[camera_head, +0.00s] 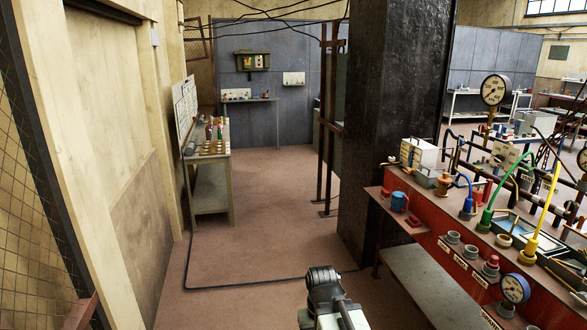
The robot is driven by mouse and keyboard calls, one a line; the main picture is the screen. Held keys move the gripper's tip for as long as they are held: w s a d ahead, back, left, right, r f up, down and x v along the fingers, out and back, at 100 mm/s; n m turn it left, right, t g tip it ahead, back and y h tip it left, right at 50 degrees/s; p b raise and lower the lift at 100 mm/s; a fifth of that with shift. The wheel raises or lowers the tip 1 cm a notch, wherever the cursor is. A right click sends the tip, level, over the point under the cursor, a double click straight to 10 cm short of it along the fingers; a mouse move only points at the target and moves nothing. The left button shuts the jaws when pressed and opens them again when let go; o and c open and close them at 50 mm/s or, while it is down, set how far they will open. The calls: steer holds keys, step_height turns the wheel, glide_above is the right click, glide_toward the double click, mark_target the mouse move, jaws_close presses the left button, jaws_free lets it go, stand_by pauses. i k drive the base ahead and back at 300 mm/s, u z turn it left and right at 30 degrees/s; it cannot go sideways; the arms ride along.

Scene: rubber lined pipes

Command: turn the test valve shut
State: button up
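I cannot pick out the test valve for certain. A red bench (440,243) on the right carries pipes, coloured hoses, fittings and labelled front ports, and any valve handle there is too small to make out. A red-topped knob (492,262) stands at its front edge, and a blue-rimmed gauge (514,289) is beside it. Part of my arm, dark and pale, shows at the bottom middle, left of the bench and apart from it. No fingertips of my gripper can be seen.
A thick black pillar (391,120) stands behind the bench's left end. A narrow table (213,195) with small items is along the left wall. Open brown floor (270,220) lies between them, with a dark cable across it. A large gauge (495,90) rises above the bench.

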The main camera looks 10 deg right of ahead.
mark_target(548, 179)
steer(key=z, duration=1.15)
